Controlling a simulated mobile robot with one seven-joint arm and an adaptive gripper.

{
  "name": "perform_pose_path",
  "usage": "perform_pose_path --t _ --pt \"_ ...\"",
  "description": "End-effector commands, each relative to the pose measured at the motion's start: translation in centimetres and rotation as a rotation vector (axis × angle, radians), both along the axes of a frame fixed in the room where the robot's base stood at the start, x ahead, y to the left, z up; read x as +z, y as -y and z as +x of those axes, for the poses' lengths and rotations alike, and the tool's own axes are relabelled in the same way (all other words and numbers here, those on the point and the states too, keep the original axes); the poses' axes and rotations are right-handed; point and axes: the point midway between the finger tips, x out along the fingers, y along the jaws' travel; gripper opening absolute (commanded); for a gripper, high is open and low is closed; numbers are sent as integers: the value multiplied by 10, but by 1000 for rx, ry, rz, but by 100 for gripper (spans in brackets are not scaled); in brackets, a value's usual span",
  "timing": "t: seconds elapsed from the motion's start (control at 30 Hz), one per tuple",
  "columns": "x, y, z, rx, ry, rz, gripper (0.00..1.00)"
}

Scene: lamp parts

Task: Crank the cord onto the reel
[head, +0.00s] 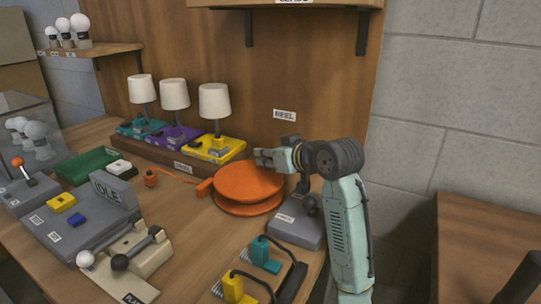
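The orange reel (247,181), with two round flanges, stands on the table towards the back right, below a "REEL" label. A thin orange cord (180,177) runs left from it towards an orange plug-like piece (150,177), with a thicker orange piece (204,188) at the reel's left edge. A grey base (294,222) with a dark upright post and dark knob (310,202) stands just right of the reel. My gripper (260,157) points left above the reel's back right edge. Its fingers are small, and I cannot tell whether they are open, shut or touching anything.
Three lamps on teal, purple and yellow bases (215,148) stand along the back panel. A grey "IDLE" box (82,224), a two-lever unit (125,262) and a green tray (87,165) are at left. Yellow and teal plugs (262,251) with a black strip (291,283) lie in front.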

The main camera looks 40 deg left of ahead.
Motion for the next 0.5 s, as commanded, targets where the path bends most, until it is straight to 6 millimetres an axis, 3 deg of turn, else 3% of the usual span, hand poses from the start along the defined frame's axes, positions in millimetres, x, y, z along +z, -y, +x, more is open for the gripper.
perform_pose_path --t 0.3,0.5 --pt "0 0 0 0 -1 0 40" --pt "0 0 0 0 -1 0 40"
